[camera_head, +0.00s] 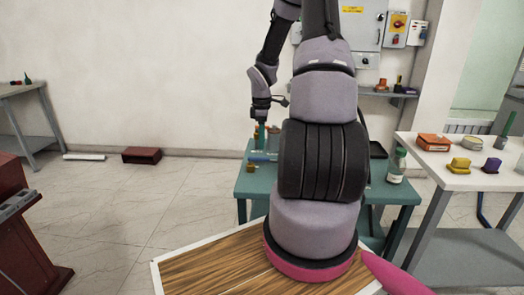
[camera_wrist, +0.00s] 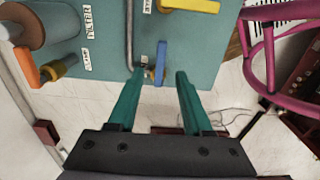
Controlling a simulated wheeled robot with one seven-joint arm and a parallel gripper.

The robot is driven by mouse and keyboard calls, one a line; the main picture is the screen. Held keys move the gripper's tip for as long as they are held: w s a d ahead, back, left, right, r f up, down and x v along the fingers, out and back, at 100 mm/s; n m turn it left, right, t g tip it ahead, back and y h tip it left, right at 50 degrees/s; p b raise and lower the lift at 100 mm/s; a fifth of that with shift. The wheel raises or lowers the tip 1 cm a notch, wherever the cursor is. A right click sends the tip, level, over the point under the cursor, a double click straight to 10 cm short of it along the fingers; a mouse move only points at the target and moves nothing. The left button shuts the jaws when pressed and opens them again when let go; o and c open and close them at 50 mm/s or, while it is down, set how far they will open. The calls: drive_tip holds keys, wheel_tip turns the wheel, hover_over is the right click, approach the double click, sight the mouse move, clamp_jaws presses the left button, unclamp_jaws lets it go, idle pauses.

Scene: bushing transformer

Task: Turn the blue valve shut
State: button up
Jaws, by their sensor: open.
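The blue valve handle (camera_wrist: 161,62) shows in the wrist view as a short upright bar on the edge of a teal panel (camera_wrist: 105,20), with a yellow fitting beside it. My gripper (camera_wrist: 161,75) is open, its two teal fingers reaching toward the handle. The blue handle lies in the gap between the fingertips, near the left one; I cannot tell whether either finger touches it. In the head view my gripper (camera_head: 261,132) hangs over the back left of the teal table (camera_head: 392,193). The valve is not clear there, partly hidden by my arm.
A grey pipe (camera_wrist: 129,35) runs beside the valve. In the head view, a white table (camera_head: 450,180) with several objects stands right.

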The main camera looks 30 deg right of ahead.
drive_tip(key=shift+r, duration=2.25)
